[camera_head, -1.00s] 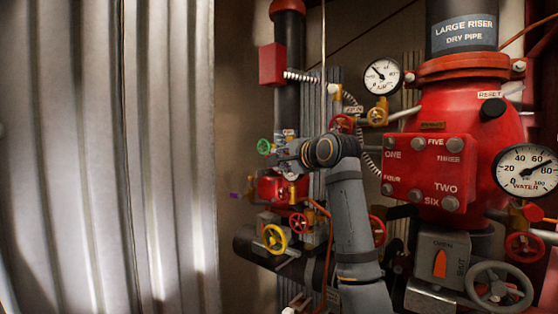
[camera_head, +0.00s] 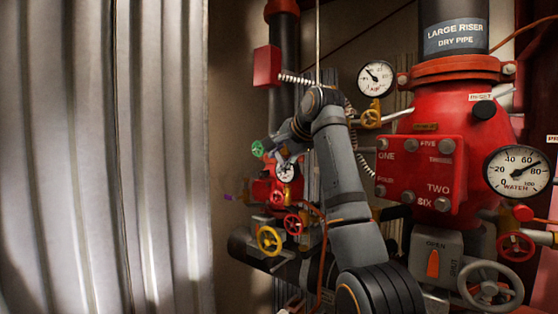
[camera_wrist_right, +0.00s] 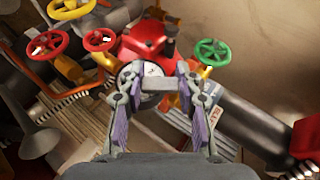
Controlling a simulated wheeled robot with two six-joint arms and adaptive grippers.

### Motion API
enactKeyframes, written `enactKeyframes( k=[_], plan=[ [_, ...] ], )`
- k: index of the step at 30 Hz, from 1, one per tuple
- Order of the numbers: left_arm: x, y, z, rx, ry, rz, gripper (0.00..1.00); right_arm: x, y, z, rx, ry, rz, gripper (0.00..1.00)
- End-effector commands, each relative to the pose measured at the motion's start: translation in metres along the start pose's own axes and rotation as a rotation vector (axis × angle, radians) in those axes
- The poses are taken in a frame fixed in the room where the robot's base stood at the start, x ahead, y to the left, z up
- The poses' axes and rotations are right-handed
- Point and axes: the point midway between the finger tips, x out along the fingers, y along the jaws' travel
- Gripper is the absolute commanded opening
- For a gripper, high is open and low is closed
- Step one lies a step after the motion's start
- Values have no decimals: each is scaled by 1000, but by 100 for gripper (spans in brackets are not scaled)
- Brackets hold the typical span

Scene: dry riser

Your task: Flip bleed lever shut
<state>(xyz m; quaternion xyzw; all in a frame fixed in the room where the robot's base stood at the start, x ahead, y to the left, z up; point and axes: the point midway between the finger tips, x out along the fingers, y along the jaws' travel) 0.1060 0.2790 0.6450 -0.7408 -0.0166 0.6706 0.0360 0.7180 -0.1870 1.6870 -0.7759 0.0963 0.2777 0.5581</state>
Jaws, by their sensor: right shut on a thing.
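My right gripper (camera_head: 283,150) reaches in beside the small red valve body (camera_head: 264,190) on the narrow pipe. The same gauge (camera_head: 285,171) shows just below the gripper in the head view. I cannot make out the bleed lever for certain. A small purple-tipped part (camera_head: 230,198) sticks out left of the valve body. My left gripper is not in view.
A green handwheel (camera_head: 257,148) is left of the gripper; yellow (camera_head: 270,240) and red (camera_head: 293,224) handwheels are below. The large red dry pipe valve (camera_head: 440,150) stands to the right. A corrugated metal wall (camera_head: 100,150) fills the left, with free space before it.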

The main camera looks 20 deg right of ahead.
Motion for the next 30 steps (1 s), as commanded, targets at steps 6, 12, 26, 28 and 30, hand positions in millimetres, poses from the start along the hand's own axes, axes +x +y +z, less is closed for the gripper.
enactKeyframes(
  k=[6,12,26,28,30],
  plan=[
    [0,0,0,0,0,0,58,0,0,0,0,1,-1,2],
    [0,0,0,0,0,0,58,0,0,0,0,1,-2,52],
    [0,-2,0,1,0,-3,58,2,1,0,16,2,-38,58],
    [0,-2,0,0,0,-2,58,5,2,1,35,1,-84,58],
    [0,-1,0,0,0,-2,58,8,2,2,64,2,-154,58]
  ],
)
